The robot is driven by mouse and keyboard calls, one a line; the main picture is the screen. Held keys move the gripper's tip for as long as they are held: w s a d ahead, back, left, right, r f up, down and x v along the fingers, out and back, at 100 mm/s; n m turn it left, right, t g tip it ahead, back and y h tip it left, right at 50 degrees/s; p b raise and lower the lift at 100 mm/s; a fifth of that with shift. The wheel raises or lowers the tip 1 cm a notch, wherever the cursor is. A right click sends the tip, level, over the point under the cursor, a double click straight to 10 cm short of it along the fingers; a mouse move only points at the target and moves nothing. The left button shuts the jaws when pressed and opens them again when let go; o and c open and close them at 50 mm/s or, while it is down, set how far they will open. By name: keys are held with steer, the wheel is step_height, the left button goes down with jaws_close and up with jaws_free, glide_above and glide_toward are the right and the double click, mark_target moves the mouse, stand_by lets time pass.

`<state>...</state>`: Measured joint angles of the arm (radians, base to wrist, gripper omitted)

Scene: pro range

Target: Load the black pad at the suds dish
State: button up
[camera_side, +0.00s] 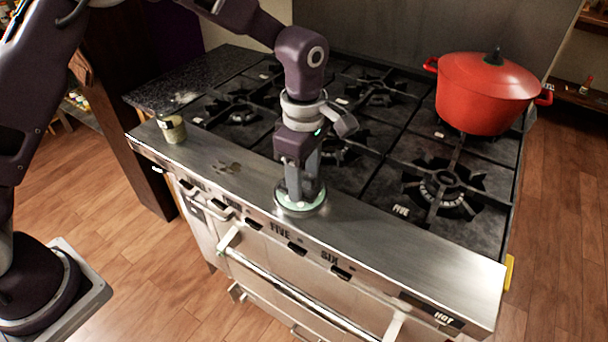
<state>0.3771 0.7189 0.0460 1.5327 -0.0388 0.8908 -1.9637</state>
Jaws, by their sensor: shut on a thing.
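The suds dish (314,206), a small round dish with a pale green rim, sits on the stove's steel front ledge. My gripper (300,194) points straight down over it, with its fingertips at or just inside the rim. It is shut on a small dark thing, taken as the black pad; the fingers hide most of it. I cannot tell whether the pad touches the dish bottom.
Dark grimy marks (228,168) lie on the steel ledge (400,252) left of the dish. A small jar (172,129) stands at the ledge's left end. A red lidded pot (482,95) sits on the back right burner. The ledge right of the dish is clear.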

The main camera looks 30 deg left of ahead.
mark_target(304, 173)
steer(key=shift+f, duration=0.5)
stand_by(1.0)
steer(key=shift+r, duration=0.1)
steer(key=shift+r, duration=3.45)
steer(key=a+f+m, duration=0.1)
steer(key=a+m, duration=0.2)
steer(key=a, duration=0.1)
steer(key=s+a+f+m, duration=0.1)
steer(key=a+m, duration=0.2)
steer(key=a, duration=0.1)
steer(key=a+f+m, duration=0.1)
steer(key=a+m, duration=0.2)
steer(key=a, duration=0.1)
steer(key=shift+s+a+f+m, duration=0.15)
steer(key=shift+s+f+m, duration=0.15)
steer(key=shift+f+m, duration=0.1)
steer(key=s+a+m, duration=0.1)
steer(key=a+m, duration=0.1)
steer(key=s+a+f+m, duration=0.1)
steer(key=a+m, duration=0.1)
steer(key=m, duration=0.1)
steer(key=s+a+f+m, duration=0.1)
steer(key=s+a+m, duration=0.1)
steer(key=a+m, duration=0.1)
steer(key=shift+f, duration=0.15)
steer(key=shift+s+a+f+m, duration=0.1)
steer(key=shift+s+a+m, duration=0.15)
steer(key=shift+m, duration=0.25)
